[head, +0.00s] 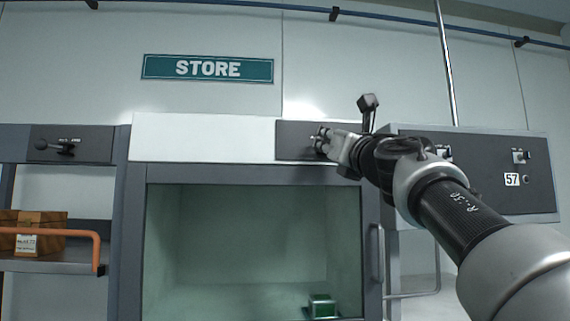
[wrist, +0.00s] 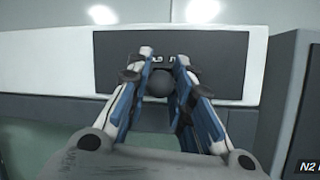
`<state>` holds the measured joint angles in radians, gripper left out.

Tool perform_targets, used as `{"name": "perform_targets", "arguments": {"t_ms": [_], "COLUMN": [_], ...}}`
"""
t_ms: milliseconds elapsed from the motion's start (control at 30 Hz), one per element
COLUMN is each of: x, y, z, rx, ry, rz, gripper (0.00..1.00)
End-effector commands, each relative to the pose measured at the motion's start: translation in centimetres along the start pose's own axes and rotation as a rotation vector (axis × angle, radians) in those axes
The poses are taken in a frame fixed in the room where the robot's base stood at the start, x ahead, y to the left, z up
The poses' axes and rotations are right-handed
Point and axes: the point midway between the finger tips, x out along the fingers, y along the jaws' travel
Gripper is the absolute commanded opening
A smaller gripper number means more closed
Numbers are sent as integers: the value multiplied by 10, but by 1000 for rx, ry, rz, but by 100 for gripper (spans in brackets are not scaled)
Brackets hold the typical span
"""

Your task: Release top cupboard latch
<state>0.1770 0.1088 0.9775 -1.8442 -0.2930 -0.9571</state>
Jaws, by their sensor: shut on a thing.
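The cupboard (head: 132,245) has a glass door with a vertical handle (head: 377,253) at its right edge; the door looks shut. A dark panel (head: 290,150) sits at the right of the white strip above the door; it also fills the middle of the wrist view (wrist: 225,65). My gripper (head: 318,142) reaches this panel from the right. In the wrist view my gripper (wrist: 161,58) is shut on a dark round latch knob (wrist: 160,84), with a finger on each side of it. Most of the latch is hidden by the fingers.
A similar lever (head: 55,147) sits on the left unit, above a shelf with a wooden box (head: 38,232) and an orange rail (head: 96,250). A green item (head: 321,306) is inside the cupboard. A panel marked 57 (head: 512,180) stands right, beyond my arm.

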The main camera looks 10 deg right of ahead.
Motion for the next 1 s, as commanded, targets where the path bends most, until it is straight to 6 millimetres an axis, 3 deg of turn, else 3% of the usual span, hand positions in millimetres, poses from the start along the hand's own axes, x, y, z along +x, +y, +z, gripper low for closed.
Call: {"name": "perform_targets", "arguments": {"t_ms": [33,500,1000], "x": [0,5,4], "y": [-9,-23,-28], "z": [-2,6,4], "rx": [14,151,197], "ry": [10,82,102], "rz": [32,366,478], "gripper": [0,0,0]}}
